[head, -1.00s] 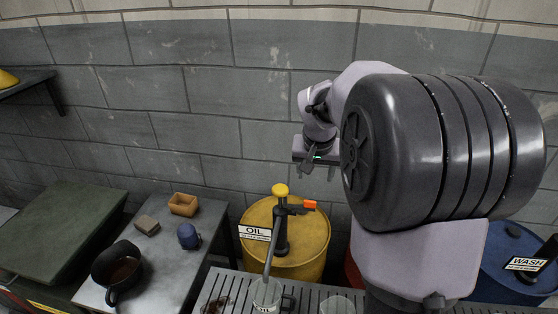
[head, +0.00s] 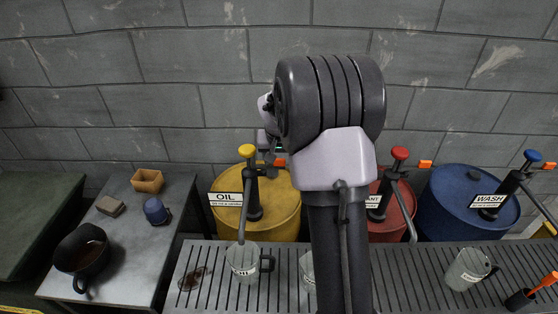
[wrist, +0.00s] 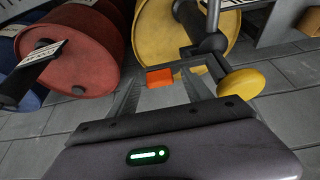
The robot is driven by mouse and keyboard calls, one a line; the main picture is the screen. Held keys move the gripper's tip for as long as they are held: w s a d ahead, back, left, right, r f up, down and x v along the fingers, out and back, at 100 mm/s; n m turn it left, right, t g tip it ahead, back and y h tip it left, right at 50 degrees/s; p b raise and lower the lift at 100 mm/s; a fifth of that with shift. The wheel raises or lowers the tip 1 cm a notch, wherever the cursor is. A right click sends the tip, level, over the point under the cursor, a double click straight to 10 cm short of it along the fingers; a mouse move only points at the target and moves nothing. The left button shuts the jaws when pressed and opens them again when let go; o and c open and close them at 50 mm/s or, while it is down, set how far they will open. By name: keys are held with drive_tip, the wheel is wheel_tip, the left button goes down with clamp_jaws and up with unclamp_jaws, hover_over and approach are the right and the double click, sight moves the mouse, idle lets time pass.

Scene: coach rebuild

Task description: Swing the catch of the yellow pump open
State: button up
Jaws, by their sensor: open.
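The yellow pump stands on the yellow OIL drum (head: 285,209), with its yellow knob (head: 247,150) on top and a dark body (head: 254,200). Its orange catch (head: 280,162) shows just beside my arm in the head view. In the wrist view the orange catch (wrist: 160,79) lies between my finger lines, and the yellow knob (wrist: 241,83) is to its right. My gripper (wrist: 160,88) is open and empty, close to the catch; I cannot tell whether it touches. In the head view my arm hides most of the gripper.
A red drum (head: 388,222) with a red-knobbed pump (head: 400,153) and a blue drum (head: 450,210) with a blue-knobbed pump (head: 532,156) stand to the right. Cups, including one under the spout (head: 242,262), stand on the slatted bench (head: 400,285). A grey wall is behind.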

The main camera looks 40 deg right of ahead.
clamp_jaws()
idle(1.4)
